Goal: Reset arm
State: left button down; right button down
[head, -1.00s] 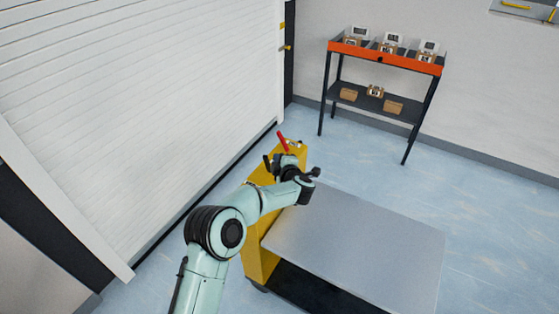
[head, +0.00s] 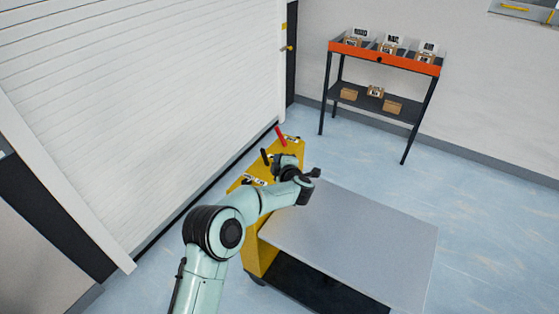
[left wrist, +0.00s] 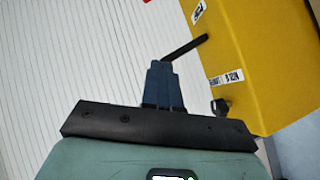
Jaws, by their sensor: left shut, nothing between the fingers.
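My left arm comes in from the bottom left and bends toward the yellow end of a cart. My left gripper (head: 284,159) is small in the head view, beside the cart's yellow body (head: 262,262). In the left wrist view its dark fingers (left wrist: 163,68) are together with nothing between them. The yellow body (left wrist: 265,70) with white labels is to their right there, and a black rod (left wrist: 186,47) sticks out from it close to the fingertips. I cannot tell whether they touch. My right gripper is not in view.
The cart's flat grey deck (head: 350,240) is empty. A red handle (head: 281,136) stands on the yellow end. A white roller door (head: 150,110) is at the left. An orange and black shelf (head: 385,55) with small boxes stands behind. The blue floor (head: 480,200) at the right is clear.

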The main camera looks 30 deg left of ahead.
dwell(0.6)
pick_arm(q)
jog(key=s+d+f+m+g+h, duration=0.1)
jog(key=s+d+f+m+h, duration=0.25)
jog(key=s+f, duration=0.4)
jog(key=s+d+f+m+g+h, duration=0.1)
jog(key=s+d+f+m+h, duration=0.25)
jog(key=f, duration=0.75)
jog(key=s+d+f+m+g+h, duration=0.1)
jog(key=s+d+f+m, duration=0.2)
jog(key=s+f+m, duration=0.35)
jog(key=s+d+f+m+g+h, duration=0.1)
jog(key=s+d+f+g, duration=0.1)
jog(key=s, duration=0.9)
jog(key=s+d+f+m+g+h+p, duration=0.1)
jog(key=s+d+f+m+g+h, duration=0.1)
jog(key=s, duration=0.9)
jog(key=s+d+f+m+g+h, duration=0.2)
jog(key=s+d, duration=0.4)
jog(key=s, duration=0.4)
jog(key=f+g, duration=0.1)
jog(key=g, duration=0.1)
jog(key=shift+s+f+g, duration=0.3)
jog(key=shift+s, duration=0.1)
